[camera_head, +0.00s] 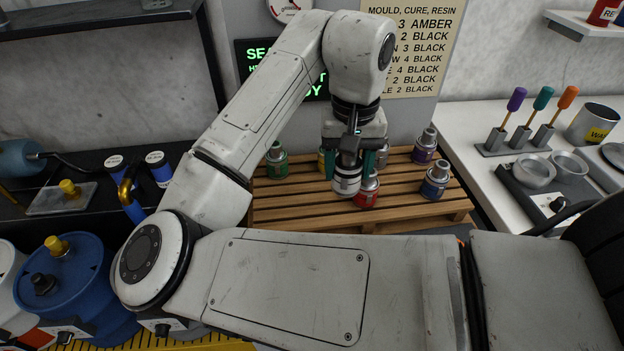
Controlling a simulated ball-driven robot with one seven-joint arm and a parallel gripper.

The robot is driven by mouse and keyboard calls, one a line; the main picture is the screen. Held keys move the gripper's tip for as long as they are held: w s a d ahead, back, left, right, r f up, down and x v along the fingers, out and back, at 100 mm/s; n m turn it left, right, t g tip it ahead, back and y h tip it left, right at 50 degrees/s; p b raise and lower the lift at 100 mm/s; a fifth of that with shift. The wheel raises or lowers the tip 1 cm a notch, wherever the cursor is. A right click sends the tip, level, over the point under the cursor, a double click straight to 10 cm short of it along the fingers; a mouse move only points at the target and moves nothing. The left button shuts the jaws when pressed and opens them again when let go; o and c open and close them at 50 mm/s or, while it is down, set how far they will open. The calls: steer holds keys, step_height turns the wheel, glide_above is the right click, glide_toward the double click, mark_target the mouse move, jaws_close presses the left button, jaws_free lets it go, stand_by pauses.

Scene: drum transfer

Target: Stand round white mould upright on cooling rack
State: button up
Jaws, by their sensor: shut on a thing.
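My gripper (355,163) points down over the wooden slatted rack (300,206). It is shut on the round white mould (347,183), which has dark bands.
A red mould (366,194) is close at the white one's right. Green (277,164), blue (436,181) and purple (425,148) moulds stand on the rack. Bare slats show at the front left. My arm covers the foreground.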

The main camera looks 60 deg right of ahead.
steer(key=w+a+f, duration=0.1)
steer(key=w+f, duration=0.6)
steer(key=w, duration=0.3)
steer(key=shift+w+a+f+p, duration=0.15)
steer(key=shift+w+p, duration=0.05)
steer(key=shift+p, duration=0.25)
steer(key=shift+w+f, duration=0.35)
steer(key=shift+f, duration=0.1)
steer(key=f, duration=0.1)
steer(key=f+p, duration=0.1)
steer(key=f, duration=0.1)
steer(key=shift+w+a, duration=0.1)
steer(key=shift+w, duration=0.2)
steer(key=shift+f, duration=0.4)
steer(key=shift+f, duration=0.1)
steer(key=o, duration=1.3)
